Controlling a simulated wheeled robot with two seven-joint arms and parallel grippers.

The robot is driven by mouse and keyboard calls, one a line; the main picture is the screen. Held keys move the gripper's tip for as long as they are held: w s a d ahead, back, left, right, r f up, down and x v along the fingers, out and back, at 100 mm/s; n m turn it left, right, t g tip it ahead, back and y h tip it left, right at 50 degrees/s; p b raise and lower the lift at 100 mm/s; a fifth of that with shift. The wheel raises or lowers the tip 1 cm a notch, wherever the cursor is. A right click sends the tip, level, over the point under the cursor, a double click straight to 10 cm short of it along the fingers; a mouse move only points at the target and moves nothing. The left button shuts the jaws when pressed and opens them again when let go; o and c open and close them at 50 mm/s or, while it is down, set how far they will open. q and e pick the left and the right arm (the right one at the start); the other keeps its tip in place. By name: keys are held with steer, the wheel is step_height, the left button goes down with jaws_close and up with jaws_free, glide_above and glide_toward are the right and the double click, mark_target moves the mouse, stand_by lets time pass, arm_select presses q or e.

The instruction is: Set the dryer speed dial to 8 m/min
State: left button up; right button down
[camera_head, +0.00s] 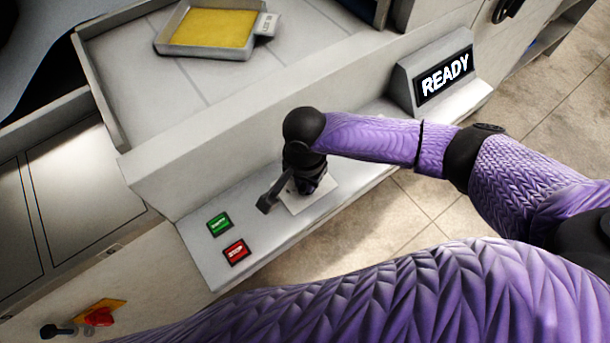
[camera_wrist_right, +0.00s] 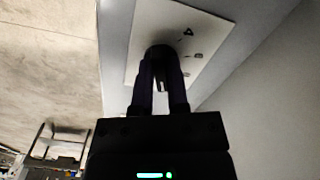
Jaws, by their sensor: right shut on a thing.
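The speed dial (camera_wrist_right: 161,57) is a dark round knob on a white plate with a few small dark marks, too small to read surely. In the head view the white dial plate (camera_head: 318,203) lies on the sloping grey control ledge, and the knob is hidden under my right gripper (camera_head: 303,190). My right gripper points down at the plate. In the right wrist view its two dark fingers (camera_wrist_right: 162,88) are shut on the knob, one on each side. The knob's pointer cannot be made out. My left gripper is not in view.
A green button (camera_head: 219,223) and a red STOP button (camera_head: 236,251) sit left of the plate. A display (camera_head: 444,78) reads READY. A tray with a yellow sheet (camera_head: 208,28) lies on the machine bed. A red knob (camera_head: 99,317) is at lower left.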

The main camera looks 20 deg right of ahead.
steer(key=n+p, duration=0.1)
steer(key=p, duration=0.2)
steer(key=n+p, duration=0.1)
steer(key=p, duration=0.3)
steer(key=shift+s+r+n, duration=0.1)
steer(key=shift+r+n, duration=0.2)
steer(key=shift+r, duration=0.1)
steer(key=shift+d+f+n+p, duration=0.1)
steer(key=shift+f+n+p, duration=0.15)
steer(key=shift+n+p, duration=0.45)
steer(key=shift+d+f+n+p, duration=0.1)
steer(key=shift+n+p, duration=0.3)
steer(key=shift+n, duration=1.8)
steer(key=c, duration=0.6)
jaws_free()
